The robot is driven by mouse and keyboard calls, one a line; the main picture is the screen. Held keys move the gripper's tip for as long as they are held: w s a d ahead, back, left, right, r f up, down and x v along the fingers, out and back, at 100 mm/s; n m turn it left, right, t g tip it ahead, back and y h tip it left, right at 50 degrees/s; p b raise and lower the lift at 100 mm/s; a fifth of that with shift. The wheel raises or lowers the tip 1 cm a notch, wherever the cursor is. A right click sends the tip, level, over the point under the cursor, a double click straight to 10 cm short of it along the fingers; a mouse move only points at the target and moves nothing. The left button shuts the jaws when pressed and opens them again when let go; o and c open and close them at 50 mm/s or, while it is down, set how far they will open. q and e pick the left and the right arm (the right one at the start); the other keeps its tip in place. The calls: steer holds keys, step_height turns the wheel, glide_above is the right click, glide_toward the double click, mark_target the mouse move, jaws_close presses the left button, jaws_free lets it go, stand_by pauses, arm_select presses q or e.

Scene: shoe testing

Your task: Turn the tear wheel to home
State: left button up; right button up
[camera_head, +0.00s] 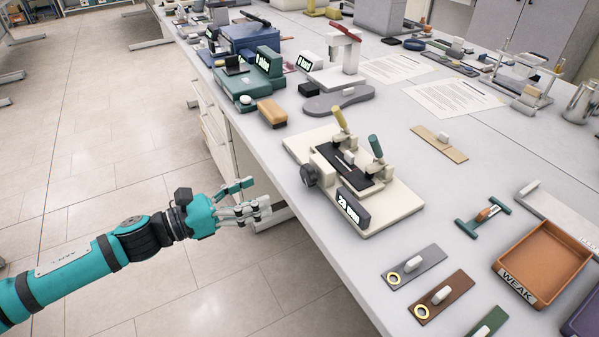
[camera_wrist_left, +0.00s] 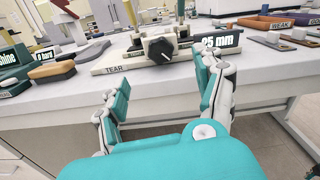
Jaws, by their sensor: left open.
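The tear tester (camera_head: 405,210) is a cream base near the table's front edge, with a yellow-handled and a green-handled clamp on top. Its black tear wheel (camera_head: 309,175) sits on the side facing my left arm. My left gripper (camera_head: 260,193) is open and empty, off the table edge, short of the wheel. In the wrist view its fingers (camera_wrist_left: 163,80) are spread below the wheel, apart from it.
The table edge (camera_wrist_left: 260,82) runs between my gripper and the tester. An orange-brown block (camera_head: 272,113) and a green device (camera_head: 250,88) stand farther back. Sample strips (camera_head: 413,266) and the orange WEAK tray (camera_head: 541,262) lie nearer. Open floor surrounds my arm.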

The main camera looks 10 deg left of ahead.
mark_target(304, 175)
arm_select(q)
steer(key=p+x, duration=0.2)
steer(key=x, duration=0.8)
steer(key=shift+w+d, duration=0.25)
steer(key=shift+d, duration=0.1)
steer(key=c, duration=1.2)
steer(key=shift+o, duration=0.2)
arm_select(e)
steer(key=r, duration=0.2)
steer(key=shift+s+d+r, duration=0.1)
steer(key=shift+d+r, duration=0.2)
steer(key=shift+r, duration=0.05)
